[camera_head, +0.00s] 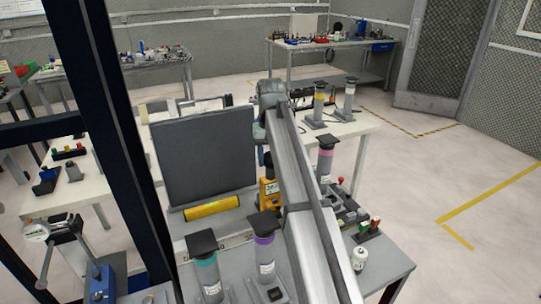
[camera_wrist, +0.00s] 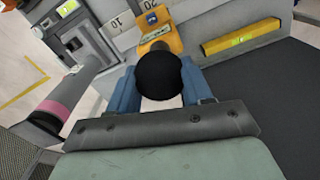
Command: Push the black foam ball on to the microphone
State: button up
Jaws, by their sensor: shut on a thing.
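My gripper (camera_wrist: 160,84), with blue fingers, is shut on the black foam ball (camera_wrist: 159,75) in the wrist view. The ball sits between the fingers. In the head view the yellow meter (camera_head: 269,193) stands upright with a lit display, beside my arm. My arm hides most of the gripper there.
A dark foam panel (camera_head: 207,150) stands left of the meter, with a yellow bar (camera_head: 212,207) at its foot. Cylinders with teal (camera_head: 206,271), purple (camera_head: 264,252) and pink (camera_head: 325,158) bands stand around it. A white canister (camera_head: 359,259) is at the right.

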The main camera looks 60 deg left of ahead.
jog(key=o, duration=1.1)
notch_tip(320, 180, up, 12)
dwell(0.5)
